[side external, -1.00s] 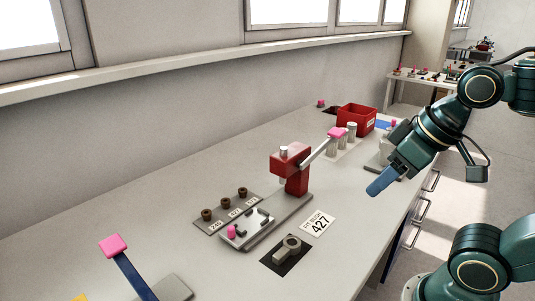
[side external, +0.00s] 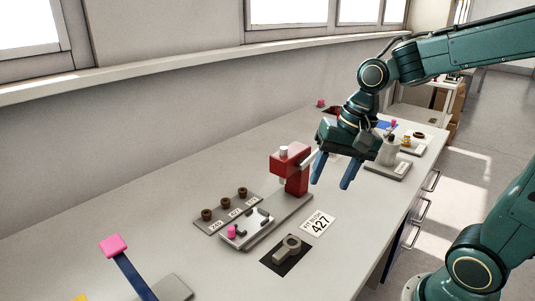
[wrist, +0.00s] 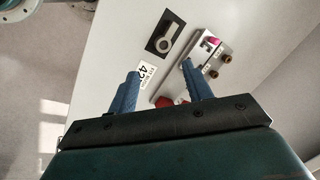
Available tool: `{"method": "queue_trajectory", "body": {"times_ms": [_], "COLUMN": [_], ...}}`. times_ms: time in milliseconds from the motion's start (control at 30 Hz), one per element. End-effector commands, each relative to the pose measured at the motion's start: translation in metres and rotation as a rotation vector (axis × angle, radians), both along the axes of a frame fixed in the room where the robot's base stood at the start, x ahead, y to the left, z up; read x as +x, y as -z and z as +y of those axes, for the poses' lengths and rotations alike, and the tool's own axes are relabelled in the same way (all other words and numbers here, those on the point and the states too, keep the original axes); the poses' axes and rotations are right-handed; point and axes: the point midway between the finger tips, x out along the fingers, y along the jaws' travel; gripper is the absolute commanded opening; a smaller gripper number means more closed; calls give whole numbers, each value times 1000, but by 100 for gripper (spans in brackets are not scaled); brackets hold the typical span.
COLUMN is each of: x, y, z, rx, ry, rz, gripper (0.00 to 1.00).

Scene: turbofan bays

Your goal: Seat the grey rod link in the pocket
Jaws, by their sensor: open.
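The grey rod link (side external: 288,248) lies flat on a black mat (side external: 273,264) near the table's front edge. It also shows in the wrist view (wrist: 167,38), at the top centre. The pocket is probably in the light fixture plate (side external: 245,236), which has dark raised pieces and a pink knob, at the foot of the red press (side external: 292,168); I cannot make out its shape. My gripper (side external: 332,187) is open and empty, its blue fingers pointing down above the table, behind and to the right of the link. In the wrist view the fingers (wrist: 161,78) are spread apart.
A card marked 427 (side external: 318,223) lies beside the mat. Several brown bushings (side external: 224,203) stand on a labelled strip behind the fixture. A pink-ended blue lever (side external: 121,262) rises at the front left. The table's left middle is clear.

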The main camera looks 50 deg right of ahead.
Motion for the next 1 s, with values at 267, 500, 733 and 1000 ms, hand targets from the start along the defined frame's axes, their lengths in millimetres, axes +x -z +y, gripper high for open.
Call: {"method": "queue_trajectory", "body": {"times_ms": [267, 500, 733, 1000], "x": [36, 61, 73, 75], "y": [31, 62, 81, 84], "z": [-8, -16, -22, -22], "rx": [139, 244, 300, 309], "ry": [294, 541, 692, 722], "rz": [163, 307, 397, 415], "gripper": [50, 50, 50, 50]}}
